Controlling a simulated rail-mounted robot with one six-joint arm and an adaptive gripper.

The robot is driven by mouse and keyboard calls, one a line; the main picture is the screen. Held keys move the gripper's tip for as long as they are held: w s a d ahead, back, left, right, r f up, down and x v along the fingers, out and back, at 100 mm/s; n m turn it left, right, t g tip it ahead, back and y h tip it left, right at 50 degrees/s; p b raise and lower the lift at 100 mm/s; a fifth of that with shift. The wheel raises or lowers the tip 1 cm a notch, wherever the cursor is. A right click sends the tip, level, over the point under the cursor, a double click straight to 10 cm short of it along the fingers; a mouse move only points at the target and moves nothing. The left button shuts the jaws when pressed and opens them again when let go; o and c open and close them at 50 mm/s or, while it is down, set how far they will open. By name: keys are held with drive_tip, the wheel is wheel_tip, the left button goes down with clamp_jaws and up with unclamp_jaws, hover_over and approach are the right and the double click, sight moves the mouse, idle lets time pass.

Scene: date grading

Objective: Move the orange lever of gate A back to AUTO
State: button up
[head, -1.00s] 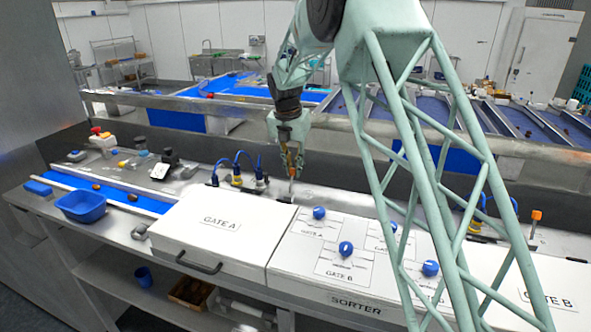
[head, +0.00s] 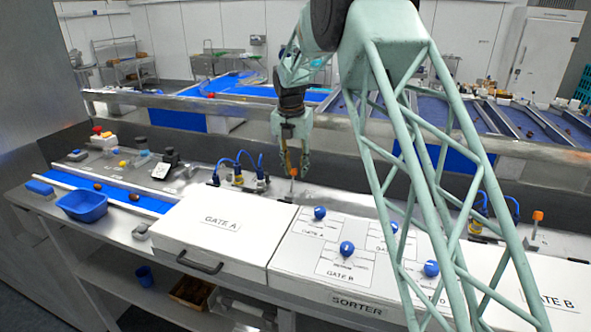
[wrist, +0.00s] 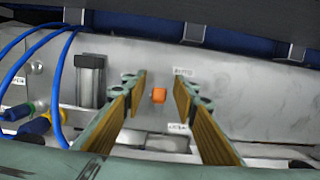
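The orange lever of gate A (head: 293,172) stands on the metal deck behind the white GATE A cover (head: 190,240). In the wrist view its orange tip (wrist: 159,96) shows in the gap between my fingers. My gripper (head: 294,168) is open and points down at the lever; in the wrist view my gripper (wrist: 160,82) has a finger on each side of the tip, with no contact visible. Two small white labels sit by the lever, an upper one (wrist: 183,72) and a lower one (wrist: 178,128); the lower is partly hidden by a finger, and both are hard to read.
Blue cables with connectors (head: 238,178) stand left of the lever; a grey cylinder (wrist: 90,80) is near it. A metal rail (head: 350,125) runs behind. The sorter panel (head: 345,245) with blue knobs lies in front. Another orange lever (head: 537,216) stands far right.

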sight(293, 170)
idle(0.3)
wheel_tip(293, 170, up, 12)
drive_tip(key=s, duration=0.2)
drive_tip(key=shift+a, duration=0.35)
drive_tip(key=shift+f, duration=0.1)
idle(0.4)
